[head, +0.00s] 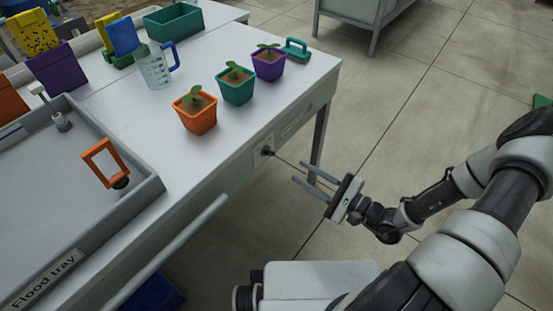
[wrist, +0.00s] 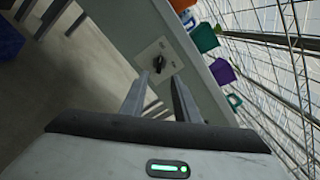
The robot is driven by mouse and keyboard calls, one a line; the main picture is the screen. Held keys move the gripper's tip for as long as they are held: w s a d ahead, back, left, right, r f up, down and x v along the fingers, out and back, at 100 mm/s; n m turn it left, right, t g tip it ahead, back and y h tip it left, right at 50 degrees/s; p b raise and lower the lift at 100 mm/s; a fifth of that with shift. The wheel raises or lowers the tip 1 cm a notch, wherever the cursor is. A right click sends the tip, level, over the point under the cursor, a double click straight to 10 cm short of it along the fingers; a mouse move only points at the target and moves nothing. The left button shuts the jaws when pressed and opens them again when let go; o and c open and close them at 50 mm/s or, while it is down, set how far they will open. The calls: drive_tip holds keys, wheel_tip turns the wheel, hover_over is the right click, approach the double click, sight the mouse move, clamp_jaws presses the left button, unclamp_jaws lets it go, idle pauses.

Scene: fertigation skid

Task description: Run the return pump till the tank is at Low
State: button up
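A small dark knob (head: 266,150) sits on a light plate on the front apron of the white table. It also shows in the wrist view (wrist: 159,63), beyond my fingertips. My gripper (head: 297,171) is in front of the apron, fingers apart and pointing toward the knob, with nothing between them. In the wrist view the two fingers (wrist: 158,80) frame the knob with a gap still between them and it. I cannot read any marking on the plate. No tank level marking can be made out; a blue object (head: 154,293) shows partly under the table.
On the table stand orange (head: 196,112), teal (head: 236,84) and purple (head: 268,64) plant pots and a clear jug (head: 154,68). The flood tray (head: 60,260) is at left, with an orange-framed part (head: 103,163). A rail (head: 180,250) runs along the front.

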sight(271, 154)
drive_tip(key=b+x, duration=0.1)
drive_tip(key=x, duration=0.9)
drive_tip(key=shift+w+a+b, duration=0.1)
drive_tip(key=shift+b, duration=0.25)
clamp_jaws()
